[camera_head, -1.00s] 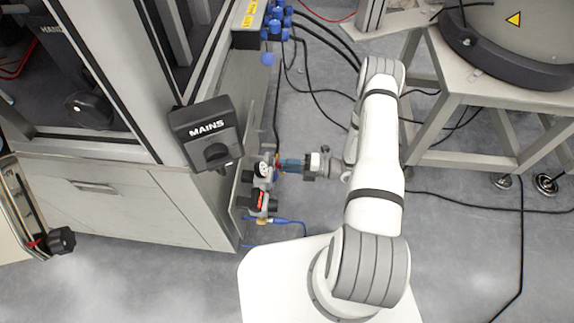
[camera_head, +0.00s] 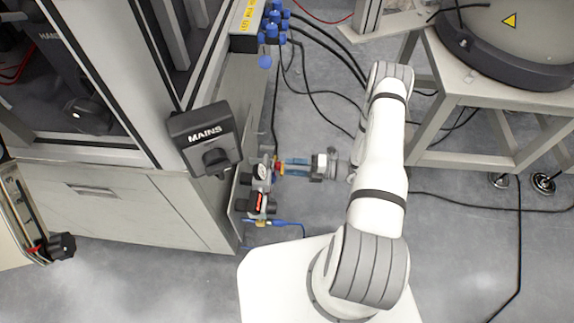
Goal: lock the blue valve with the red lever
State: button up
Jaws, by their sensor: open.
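My gripper (camera_head: 287,166) has blue fingers and points left at the valve assembly on the side of the cabinet. Its jaws are open, with the fingertips just right of a small red and yellow part (camera_head: 279,167), which may be the valve with its red lever. At this size I cannot tell the lever's angle, or whether the fingers touch it. No blue valve body can be told apart from the blue fingers.
A round gauge (camera_head: 262,172) and a dark unit with a red face (camera_head: 258,203) sit left of the gripper. A blue hose (camera_head: 288,223) runs below. A MAINS switch box (camera_head: 206,138) juts from the cabinet. A metal stand (camera_head: 440,120) is right of my arm; cables cross the floor.

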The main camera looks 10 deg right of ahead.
jog(key=v, duration=0.5)
jog(key=shift+d+p, duration=0.1)
jog(key=shift+p, duration=0.25)
jog(key=shift+c, duration=0.2)
